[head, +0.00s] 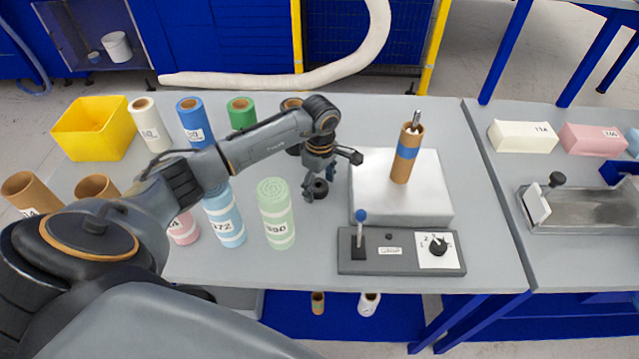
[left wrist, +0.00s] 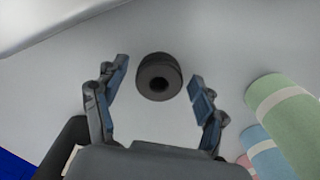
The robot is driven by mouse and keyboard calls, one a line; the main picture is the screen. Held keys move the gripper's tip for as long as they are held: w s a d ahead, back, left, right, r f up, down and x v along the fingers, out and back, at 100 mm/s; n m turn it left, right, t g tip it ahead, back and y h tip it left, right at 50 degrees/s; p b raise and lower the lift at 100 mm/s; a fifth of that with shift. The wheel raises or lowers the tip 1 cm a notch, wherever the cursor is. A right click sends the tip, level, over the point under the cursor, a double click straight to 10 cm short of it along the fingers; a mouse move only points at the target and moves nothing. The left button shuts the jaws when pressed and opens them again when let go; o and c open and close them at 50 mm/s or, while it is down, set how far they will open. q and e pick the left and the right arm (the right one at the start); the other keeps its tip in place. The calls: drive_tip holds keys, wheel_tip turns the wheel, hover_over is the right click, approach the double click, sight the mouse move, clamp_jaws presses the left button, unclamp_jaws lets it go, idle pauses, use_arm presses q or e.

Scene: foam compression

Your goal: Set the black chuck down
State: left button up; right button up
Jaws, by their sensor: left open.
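The black chuck (head: 320,188) is a short dark cylinder with a hole in its top. It stands on the grey table, just left of the white box, and shows between the fingers in the left wrist view (left wrist: 158,77). My left gripper (head: 313,185) is right at the chuck, pointing down. In the left wrist view my left gripper (left wrist: 157,92) is open, one finger on each side of the chuck, with a visible gap to both. The right gripper is not in view.
A white box (head: 425,205) carries a brown tube with a blue band (head: 407,155). A control panel (head: 400,262) with a blue-knobbed lever is in front. A green foam roll (head: 275,215) and a blue roll (head: 224,218) stand left of the chuck. A yellow bin (head: 93,130) is at the back left.

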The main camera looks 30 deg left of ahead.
use_arm(q)
drive_tip(key=shift+r+b, duration=0.35)
drive_tip(key=shift+r, duration=0.1)
wheel_tip(320, 180, up, 11)
drive_tip(key=b, duration=0.3)
drive_tip(key=shift+r+b, duration=0.15)
drive_tip(key=shift+b, duration=0.2)
